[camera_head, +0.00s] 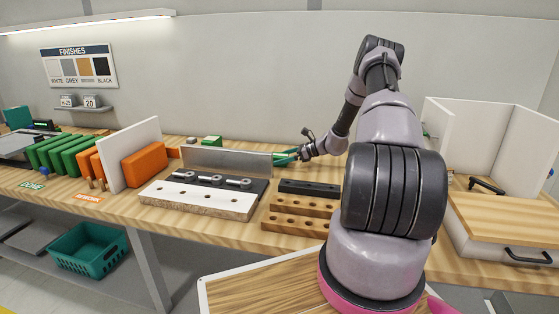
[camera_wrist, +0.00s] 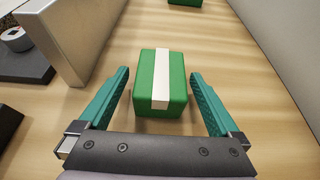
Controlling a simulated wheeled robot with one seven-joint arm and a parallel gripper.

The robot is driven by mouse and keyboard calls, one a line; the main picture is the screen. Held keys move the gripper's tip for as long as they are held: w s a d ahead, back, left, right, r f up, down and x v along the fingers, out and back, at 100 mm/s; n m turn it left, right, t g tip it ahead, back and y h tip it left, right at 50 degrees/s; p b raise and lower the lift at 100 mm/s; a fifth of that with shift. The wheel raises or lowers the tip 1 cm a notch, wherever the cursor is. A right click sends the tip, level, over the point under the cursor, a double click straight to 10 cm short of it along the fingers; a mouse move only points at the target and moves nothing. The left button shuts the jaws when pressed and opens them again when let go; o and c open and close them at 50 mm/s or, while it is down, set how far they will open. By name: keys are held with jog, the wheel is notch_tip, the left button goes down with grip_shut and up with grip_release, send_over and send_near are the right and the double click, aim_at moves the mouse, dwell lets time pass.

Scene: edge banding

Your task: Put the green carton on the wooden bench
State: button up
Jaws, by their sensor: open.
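A green carton (camera_wrist: 145,85) with a white stripe across its top sits on the wooden bench (camera_wrist: 222,48) in the wrist view. My gripper (camera_wrist: 160,73) is open, with its teal fingers on the left and right of the carton and a visible gap on each side. In the head view, my gripper (camera_head: 284,157) is low over the back of the bench (camera_head: 120,203), by the right end of an upright metal plate. The carton there is mostly hidden or too small to make out. Another green block with a pale stripe (camera_head: 212,140) lies further left at the back.
The metal plate (camera_head: 225,161) stands close left of my gripper. Dark clamps and a white-topped base (camera_head: 195,199) lie in front of it, with drilled wooden blocks (camera_head: 300,207) to the right. Orange (camera_head: 145,164) and green (camera_head: 75,152) panels stand at left. A white open cabinet (camera_head: 460,135) is at right.

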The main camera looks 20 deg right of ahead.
jog(key=v, duration=1)
jog(key=shift+s+d+r, duration=0.1)
jog(key=shift+d+r, duration=0.05)
jog(key=shift+d, duration=0.05)
jog(key=shift+s+r, duration=0.1)
jog(key=shift+r, duration=0.2)
jog(key=s+a+r+n+g+h, duration=0.1)
jog(key=s+a+r+n+h, duration=0.1)
jog(key=s+a+r+n, duration=0.45)
jog(key=s+a+r+n+g+h, duration=0.15)
jog(key=a+r, duration=0.25)
jog(key=r, duration=0.6)
jog(key=s+a+r+n+g+h, duration=0.1)
jog(key=s+a+r+n+g, duration=0.15)
jog(key=s+a+r, duration=0.4)
jog(key=s+a+r+n+t+h, duration=0.2)
jog(key=s+r+n, duration=0.3)
jog(key=s, duration=0.6)
jog(key=s+a+r+n+t+h, duration=0.2)
jog(key=s+r+n, duration=0.3)
jog(key=s, duration=0.5)
jog(key=shift+s+r+t+h, duration=0.3)
jog(key=shift+s+r+h, duration=0.05)
jog(key=shift+r, duration=0.5)
